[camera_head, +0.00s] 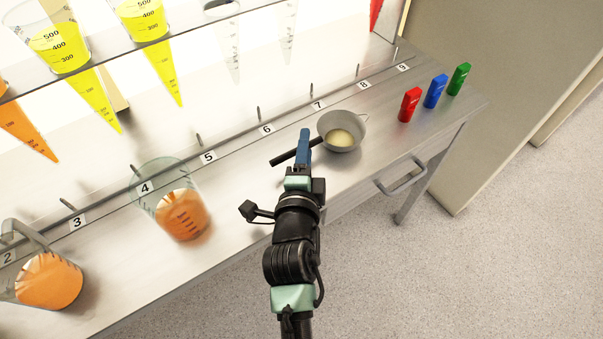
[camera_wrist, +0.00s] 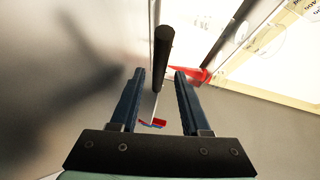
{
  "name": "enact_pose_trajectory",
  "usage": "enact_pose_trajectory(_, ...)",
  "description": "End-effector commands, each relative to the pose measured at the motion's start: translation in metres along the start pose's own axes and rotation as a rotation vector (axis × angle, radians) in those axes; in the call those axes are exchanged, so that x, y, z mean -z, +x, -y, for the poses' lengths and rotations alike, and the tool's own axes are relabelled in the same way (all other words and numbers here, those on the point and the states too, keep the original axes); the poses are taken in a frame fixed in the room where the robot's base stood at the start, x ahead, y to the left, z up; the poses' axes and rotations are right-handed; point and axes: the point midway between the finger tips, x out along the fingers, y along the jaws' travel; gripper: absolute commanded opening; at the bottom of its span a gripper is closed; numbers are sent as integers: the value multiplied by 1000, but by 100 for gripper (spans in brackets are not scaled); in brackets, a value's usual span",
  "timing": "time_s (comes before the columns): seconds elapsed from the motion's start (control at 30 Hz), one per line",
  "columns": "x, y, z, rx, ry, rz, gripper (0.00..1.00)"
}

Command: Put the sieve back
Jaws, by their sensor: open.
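The sieve has a round grey bowl (camera_head: 342,128) with a pale yellowish bottom and a straight black handle (camera_head: 283,157). In the head view it appears to rest on the metal counter in front of labels 7 and 8, its handle pointing left. My gripper (camera_head: 304,140) is at the handle, just left of the bowl, and its blue fingers hide part of the handle. In the wrist view the handle (camera_wrist: 163,52) shows between and beyond the fingertips of my open gripper (camera_wrist: 160,74), with gaps on both sides. The bowl is not clear in that view.
Jugs of orange juice (camera_head: 182,212) (camera_head: 50,278) stand on the counter (camera_head: 238,208) to the left. Red (camera_head: 410,104), blue (camera_head: 435,91) and green (camera_head: 459,79) objects stand at the right end. Small pegs line the back by the number labels. Cones hang above from a rack.

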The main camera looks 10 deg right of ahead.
Motion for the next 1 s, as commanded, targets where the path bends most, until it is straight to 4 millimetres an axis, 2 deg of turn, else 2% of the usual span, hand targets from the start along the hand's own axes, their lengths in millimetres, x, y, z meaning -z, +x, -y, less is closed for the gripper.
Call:
enact_pose_trajectory(0.3,0,-62,-1,-4,2,0,46)
enact_pose_trajectory(0.5,0,-90,0,-2,1,-1,46)
enact_pose_trajectory(0.7,1,-103,0,-1,0,-1,46)
enact_pose_trajectory(1.0,1,-105,2,4,-4,-1,46)
